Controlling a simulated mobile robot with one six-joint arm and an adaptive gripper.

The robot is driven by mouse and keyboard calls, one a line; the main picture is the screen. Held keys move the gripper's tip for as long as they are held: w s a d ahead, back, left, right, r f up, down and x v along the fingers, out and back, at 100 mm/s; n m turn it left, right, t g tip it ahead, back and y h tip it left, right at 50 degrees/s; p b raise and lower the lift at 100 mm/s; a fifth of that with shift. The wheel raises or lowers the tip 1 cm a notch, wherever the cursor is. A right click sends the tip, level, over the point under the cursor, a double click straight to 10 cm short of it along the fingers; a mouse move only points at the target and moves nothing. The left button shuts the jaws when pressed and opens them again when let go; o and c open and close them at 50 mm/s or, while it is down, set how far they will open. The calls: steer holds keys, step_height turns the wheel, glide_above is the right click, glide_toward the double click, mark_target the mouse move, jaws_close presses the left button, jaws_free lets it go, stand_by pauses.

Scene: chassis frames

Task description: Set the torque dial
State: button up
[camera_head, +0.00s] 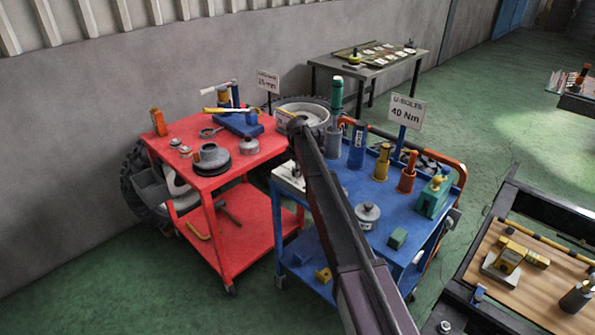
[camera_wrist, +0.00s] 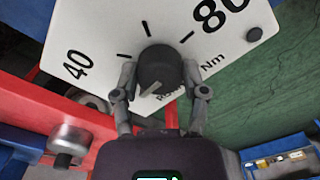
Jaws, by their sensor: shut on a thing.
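In the wrist view a black round knob, the torque dial (camera_wrist: 160,70), stands on a white scale plate (camera_wrist: 110,20) with black tick marks and the figures 40 and 80 and "Nm". A pale pointer mark on the knob shows toward its lower side. My gripper (camera_wrist: 159,76) is shut on the knob, one finger on each side. In the head view my arm runs up to the blue cart's left edge and hides the dial. A sign (camera_head: 407,110) there reads "U-BOLTS 40 Nm".
The blue cart (camera_head: 345,205) carries several coloured tools and sockets. The red cart (camera_head: 235,225) stands close on its left with tools and round parts. A bench with a wooden top (camera_head: 530,285) is at right. Green floor is open behind.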

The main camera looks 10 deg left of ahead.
steer(key=shift+s+m, duration=0.15)
steer(key=shift+m, duration=0.15)
steer(key=m, duration=1.1)
stand_by(0.5)
steer(key=shift+s, duration=0.1)
steer(key=o, duration=1.2)
steer(key=shift+c, duration=0.2)
steer(key=shift+w, duration=0.2)
